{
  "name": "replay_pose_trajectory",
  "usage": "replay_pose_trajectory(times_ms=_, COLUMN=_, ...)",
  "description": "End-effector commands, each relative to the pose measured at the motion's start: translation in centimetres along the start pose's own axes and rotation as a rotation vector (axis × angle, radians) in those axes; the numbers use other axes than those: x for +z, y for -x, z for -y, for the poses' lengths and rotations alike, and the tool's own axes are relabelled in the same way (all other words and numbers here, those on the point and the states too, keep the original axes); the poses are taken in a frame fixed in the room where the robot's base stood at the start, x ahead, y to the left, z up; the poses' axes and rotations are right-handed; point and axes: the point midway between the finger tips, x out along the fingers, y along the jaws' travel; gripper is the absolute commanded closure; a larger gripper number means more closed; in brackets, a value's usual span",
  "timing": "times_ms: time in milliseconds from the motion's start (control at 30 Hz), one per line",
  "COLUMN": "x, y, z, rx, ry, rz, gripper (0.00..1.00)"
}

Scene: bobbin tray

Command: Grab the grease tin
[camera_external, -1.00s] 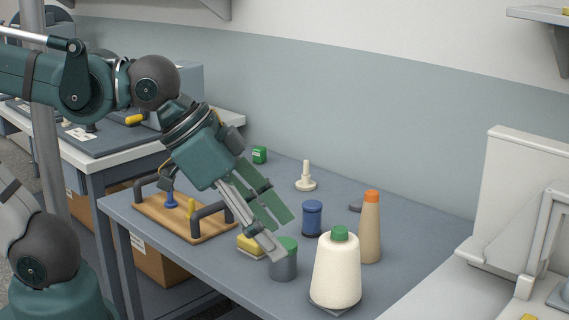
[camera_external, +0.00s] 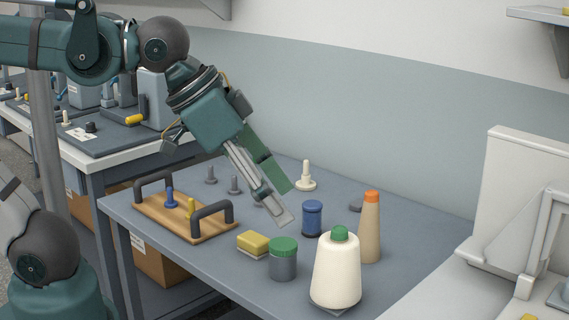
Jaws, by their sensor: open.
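A grey tin with a green lid (camera_external: 283,260), which I take to be the grease tin, stands upright near the front of the blue-grey table. My gripper (camera_external: 284,206) is open and empty. It slants down to the right, and its fingertips show above and behind the tin in the picture, apart from it. The tin is in full view. A smaller dark blue, lidded cylinder (camera_external: 312,218) stands to the right of my fingertips.
A cream thread cone (camera_external: 336,272) stands close right of the tin, with a tan orange-topped cone (camera_external: 370,228) behind. A yellow block (camera_external: 254,243) lies just left. A wooden tray (camera_external: 216,227) with dark handles sits further left. Grey pegs (camera_external: 234,185) stand behind my gripper.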

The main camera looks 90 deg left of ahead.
Motion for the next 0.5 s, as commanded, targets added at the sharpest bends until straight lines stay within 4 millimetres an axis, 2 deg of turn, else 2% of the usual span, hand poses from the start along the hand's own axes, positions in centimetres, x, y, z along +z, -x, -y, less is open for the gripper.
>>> replay_pose_trajectory(times_ms=267, x=-1.0, y=-0.4, z=2.7, rx=-0.072, ry=0.164, rz=0.053, gripper=0.45)
replay_pose_trajectory(times_ms=500, x=-2.1, y=-0.9, z=6.9, rx=-0.194, ry=0.417, rz=0.115, gripper=0.45)
